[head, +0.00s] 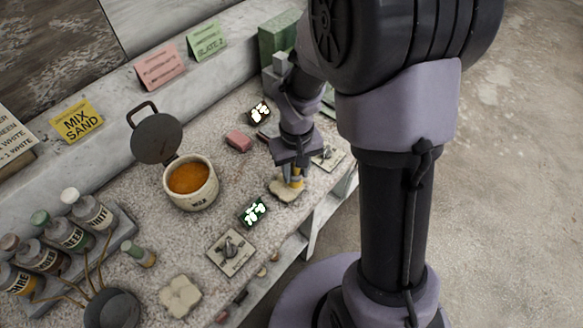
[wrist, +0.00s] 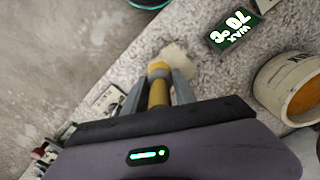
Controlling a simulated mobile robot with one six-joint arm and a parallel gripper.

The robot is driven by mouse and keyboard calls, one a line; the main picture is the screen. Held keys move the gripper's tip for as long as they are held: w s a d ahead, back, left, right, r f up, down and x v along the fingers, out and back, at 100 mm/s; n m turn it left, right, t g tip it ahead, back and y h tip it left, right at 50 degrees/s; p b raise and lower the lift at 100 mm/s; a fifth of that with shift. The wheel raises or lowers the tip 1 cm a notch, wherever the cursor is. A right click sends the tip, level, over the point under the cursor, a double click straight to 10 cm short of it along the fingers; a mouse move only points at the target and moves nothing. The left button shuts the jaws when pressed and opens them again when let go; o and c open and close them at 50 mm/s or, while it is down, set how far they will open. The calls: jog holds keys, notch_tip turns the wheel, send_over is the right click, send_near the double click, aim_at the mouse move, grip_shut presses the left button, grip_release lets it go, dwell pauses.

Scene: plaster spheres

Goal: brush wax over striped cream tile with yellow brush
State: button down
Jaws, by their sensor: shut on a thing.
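My gripper (head: 295,168) is shut on the yellow brush (head: 297,183), which points down at a cream tile (head: 280,191) on the speckled bench top. In the wrist view the brush (wrist: 158,92) stands between the two grey fingers, and its tip overlaps the tile (wrist: 181,61). I cannot tell whether the bristles touch it, and no stripes can be made out. A second cream tile (head: 180,296) lies at the front of the bench. The pot of orange-brown wax (head: 191,178) stands open to the left; it also shows in the wrist view (wrist: 268,82).
A round dark lid (head: 156,138) is beside the pot. A green-lit wax display (head: 253,211) and a plate with a knob (head: 231,251) lie near the front edge. A pink block (head: 239,141) is behind. Bottles (head: 70,234) stand in a rack at left.

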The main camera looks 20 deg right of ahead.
jog(key=shift+f+b, duration=0.65)
jog(key=shift+f, duration=0.15)
dwell(0.4)
jog(key=shift+s+d, duration=0.45)
jog(key=shift+s, duration=0.35)
jog(key=shift+w+a, duration=0.1)
jog(key=shift+w, duration=0.05)
jog(key=shift+w+a, duration=0.45)
jog(key=shift+w, duration=0.3)
jog(key=shift+w+a, duration=0.45)
jog(key=shift+w, duration=0.3)
jog(key=shift+s+d+r, duration=0.1)
jog(key=shift+s+d, duration=0.45)
jog(key=shift+s, duration=0.3)
jog(key=shift+s+d, duration=0.45)
jog(key=shift+s, duration=0.35)
jog(key=shift+w+a, duration=0.1)
